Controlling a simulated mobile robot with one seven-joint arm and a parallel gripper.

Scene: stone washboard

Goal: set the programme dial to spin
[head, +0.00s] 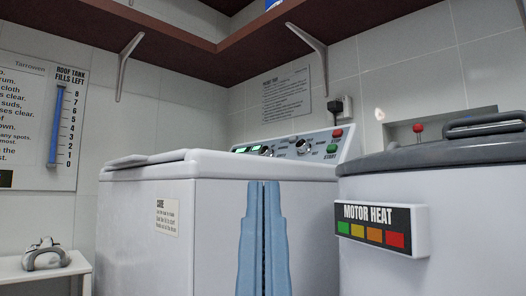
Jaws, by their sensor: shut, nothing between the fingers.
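The control panel (315,141) runs along the back of a white top-loading washing machine (225,215). It carries a round dark knob (266,151) beside green lit displays and a larger round knob (302,146) to its right. The labels are too small to read, so I cannot tell which is the programme dial or where it points. My gripper (263,185) is blue, its two fingers together and pointing up. It is shut and empty, in front of the machine's front right corner, below the panel in the picture and apart from the knobs.
A red button (337,133) and a green button (332,149) sit at the panel's right end. A second machine (430,185) with a grey lid and a "MOTOR HEAT" sign (382,229) stands close on the right. A brown shelf (180,45) hangs above.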

